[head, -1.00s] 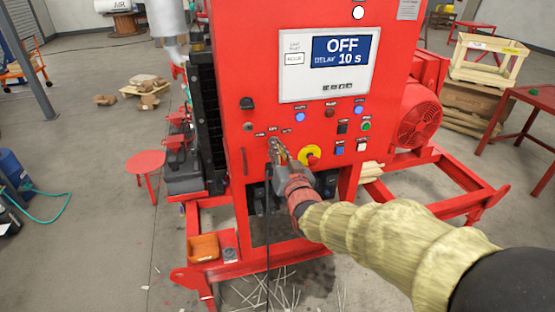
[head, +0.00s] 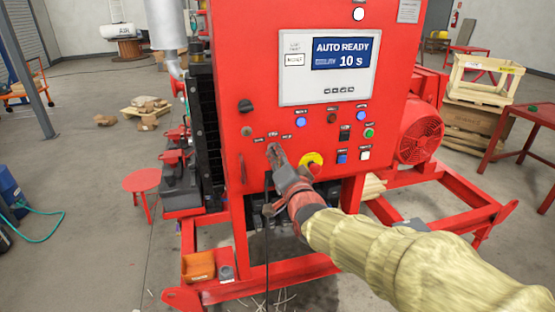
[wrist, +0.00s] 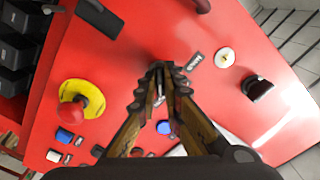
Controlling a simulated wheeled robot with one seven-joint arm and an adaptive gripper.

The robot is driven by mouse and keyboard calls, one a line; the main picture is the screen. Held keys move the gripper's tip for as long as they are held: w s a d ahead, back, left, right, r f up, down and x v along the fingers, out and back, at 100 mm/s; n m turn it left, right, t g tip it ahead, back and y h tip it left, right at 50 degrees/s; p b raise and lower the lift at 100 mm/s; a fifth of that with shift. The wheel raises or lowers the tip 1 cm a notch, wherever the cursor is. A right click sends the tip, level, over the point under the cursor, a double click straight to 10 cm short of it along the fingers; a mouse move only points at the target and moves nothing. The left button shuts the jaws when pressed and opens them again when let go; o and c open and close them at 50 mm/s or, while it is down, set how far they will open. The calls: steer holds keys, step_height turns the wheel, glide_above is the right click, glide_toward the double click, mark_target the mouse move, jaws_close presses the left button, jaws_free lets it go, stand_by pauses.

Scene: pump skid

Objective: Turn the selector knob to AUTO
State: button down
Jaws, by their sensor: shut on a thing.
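The red control panel (head: 290,190) faces me in the head view. Its display (head: 344,53) reads AUTO READY, 10 s. My gripper (head: 273,150) reaches the lower left of the panel, at the selector's row of small labels, and is shut on the selector knob. In the wrist view the fingertips of my gripper (wrist: 160,76) are close together at the panel face. They cover the knob almost wholly, so its pointer cannot be read.
A yellow-ringed red stop button (wrist: 82,100) is close beside my gripper. A black knob (head: 246,105) sits up and left, and several buttons, including a blue one (head: 301,122), lie to the right. A black cable (head: 267,230) hangs below.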

stand_by(0.4)
steer(key=c, duration=1.9)
jaws_free()
steer(key=shift+s, duration=0.1)
steer(key=v, duration=1.1)
steer(key=shift+s+d, duration=0.15)
steer(key=shift+s, duration=0.2)
